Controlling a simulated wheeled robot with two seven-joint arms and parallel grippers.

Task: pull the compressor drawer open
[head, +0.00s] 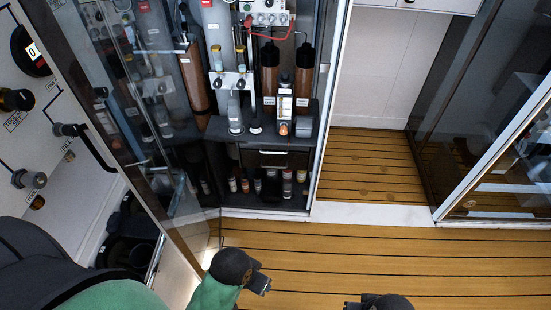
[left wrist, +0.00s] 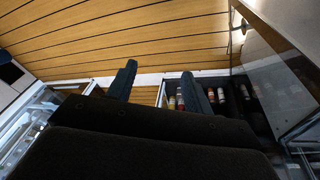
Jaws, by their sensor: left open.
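The drawer (head: 265,163) appears as a dark front with a pale bar handle (head: 273,152), low in the tall cabinet under a dark shelf. It looks closed. My left gripper (head: 262,282) is over the wood floor in front of the cabinet, well apart from the handle. In the left wrist view its two dark fingers (left wrist: 159,83) are spread with nothing between them. My right gripper (head: 358,303) shows only partly at the bottom edge, and its jaws are not clear. The handle cannot be made out in the left wrist view.
An open glass door (head: 140,160) stands left of the cabinet. Several small bottles (head: 258,186) stand below the drawer; several also show in the left wrist view (left wrist: 177,101). A white sill (head: 370,213) edges the cabinet. The wood floor (head: 390,255) in front is clear.

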